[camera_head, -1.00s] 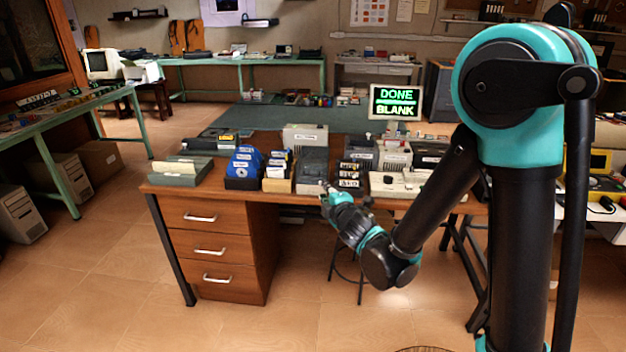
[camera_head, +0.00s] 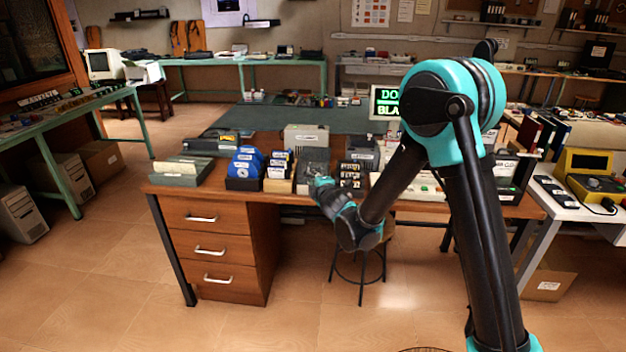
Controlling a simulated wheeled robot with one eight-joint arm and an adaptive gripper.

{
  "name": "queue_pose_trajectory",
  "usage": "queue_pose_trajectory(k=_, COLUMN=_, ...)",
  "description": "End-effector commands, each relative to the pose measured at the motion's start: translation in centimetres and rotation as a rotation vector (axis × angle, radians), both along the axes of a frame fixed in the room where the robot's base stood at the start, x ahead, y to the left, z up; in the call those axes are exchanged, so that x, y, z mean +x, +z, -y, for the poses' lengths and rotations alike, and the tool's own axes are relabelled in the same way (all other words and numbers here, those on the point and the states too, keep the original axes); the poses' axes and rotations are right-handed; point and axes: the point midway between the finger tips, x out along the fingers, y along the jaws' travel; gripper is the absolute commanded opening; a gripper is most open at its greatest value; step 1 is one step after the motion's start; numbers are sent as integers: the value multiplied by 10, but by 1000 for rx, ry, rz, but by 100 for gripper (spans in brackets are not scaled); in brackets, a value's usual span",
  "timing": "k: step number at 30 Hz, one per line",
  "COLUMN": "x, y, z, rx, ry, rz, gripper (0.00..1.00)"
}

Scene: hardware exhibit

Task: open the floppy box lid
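A grey floppy box (camera_head: 314,167) with a dark top stands near the front edge of the wooden desk, between a box of upright disks and a dark tray of labelled disks. My gripper (camera_head: 319,183) is at the front of this box and covers its lower front. I cannot tell whether it touches the lid. The gripper is small here and its fingers are not clear, so whether it is open or shut does not show. The lid looks down, though its front edge is partly hidden.
The wooden desk (camera_head: 180,190) also holds a blue disk holder (camera_head: 246,165), a beige disk box (camera_head: 279,170), a dark disk tray (camera_head: 350,175) and a beige box (camera_head: 306,137) behind. A stool (camera_head: 358,268) stands below. Neighbouring boxes leave little side room.

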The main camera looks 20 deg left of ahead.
Motion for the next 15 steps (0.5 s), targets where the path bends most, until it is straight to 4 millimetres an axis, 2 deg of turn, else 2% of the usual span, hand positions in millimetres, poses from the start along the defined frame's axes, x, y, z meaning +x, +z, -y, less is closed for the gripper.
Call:
queue_pose_trajectory(k=5, x=0, y=0, z=0, rx=0, ry=0, rz=0, gripper=27)
queue_pose_trajectory(k=12, x=0, y=0, z=0, rx=0, ry=0, rz=0, gripper=0)
queue_pose_trajectory(k=15, x=0, y=0, z=0, rx=0, ry=0, rz=0, gripper=0)
